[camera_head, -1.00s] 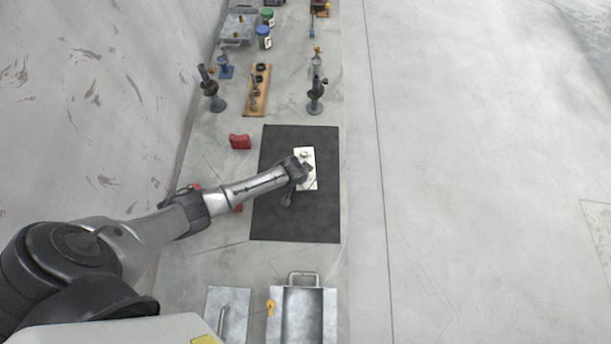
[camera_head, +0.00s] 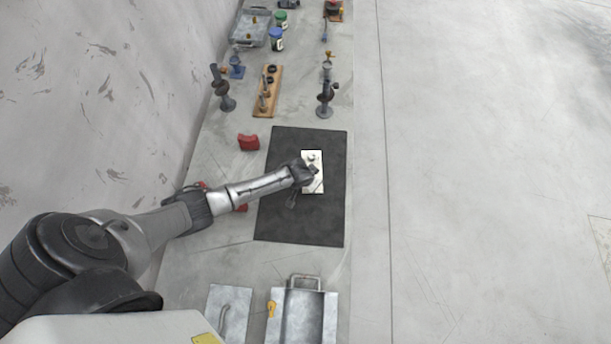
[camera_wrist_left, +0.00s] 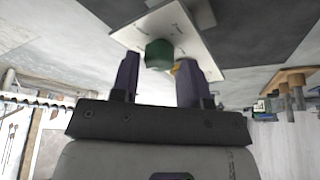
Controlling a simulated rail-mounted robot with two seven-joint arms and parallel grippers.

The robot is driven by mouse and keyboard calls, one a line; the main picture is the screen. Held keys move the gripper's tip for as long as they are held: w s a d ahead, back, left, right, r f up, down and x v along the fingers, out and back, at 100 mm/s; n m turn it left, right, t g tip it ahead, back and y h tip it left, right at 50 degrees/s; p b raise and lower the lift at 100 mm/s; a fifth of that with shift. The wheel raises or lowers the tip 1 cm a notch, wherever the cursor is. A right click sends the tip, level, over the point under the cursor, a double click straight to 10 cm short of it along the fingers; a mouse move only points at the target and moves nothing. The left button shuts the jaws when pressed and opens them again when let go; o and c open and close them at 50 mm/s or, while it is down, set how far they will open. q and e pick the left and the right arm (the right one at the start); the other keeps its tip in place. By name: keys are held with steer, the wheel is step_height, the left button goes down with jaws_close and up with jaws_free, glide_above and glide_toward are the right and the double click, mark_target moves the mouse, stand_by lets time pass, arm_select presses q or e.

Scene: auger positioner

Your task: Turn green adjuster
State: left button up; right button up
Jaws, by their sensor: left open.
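A white plate (camera_head: 314,184) lies on the black mat (camera_head: 300,222) in the head view, partly covered by my left gripper (camera_head: 309,176). In the left wrist view the plate (camera_wrist_left: 205,52) fills the upper middle. A green adjuster (camera_wrist_left: 158,55), a short knob, sticks out from it. My left gripper (camera_wrist_left: 158,78) is open, with one dark finger to either side of the green adjuster and the knob near the gap between the fingertips. I cannot tell whether the fingers touch it. A yellow part (camera_wrist_left: 175,68) shows behind the right finger. My right gripper is not in view.
Red blocks (camera_head: 248,142) lie left of the mat. Dark stands (camera_head: 325,100) and a wooden rack (camera_head: 266,92) stand beyond it. Metal trays (camera_head: 303,315) lie at the near end. Bare mat surrounds the plate.

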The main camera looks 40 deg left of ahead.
arm_select(q)
steer(key=v, duration=1.2)
steer(key=shift+s+r, duration=0.2)
steer(key=shift+r, duration=0.15)
steer(key=s+d+r+m+t+y, duration=0.1)
steer(key=s+d+r+m, duration=0.15)
steer(key=r, duration=0.45)
steer(key=s+d+r+m+t, duration=0.2)
steer(key=s+r, duration=0.1)
steer(key=r, duration=0.4)
steer(key=s+d+f+n+g, duration=0.1)
steer(key=s+d+f+g, duration=0.1)
steer(key=s, duration=0.6)
steer(key=s+d+f+n+g+h, duration=0.1)
steer(key=s+f, duration=0.2)
steer(key=s, duration=0.6)
steer(key=shift+s+d+f+g, duration=0.2)
steer(key=shift+d+f+g, duration=0.2)
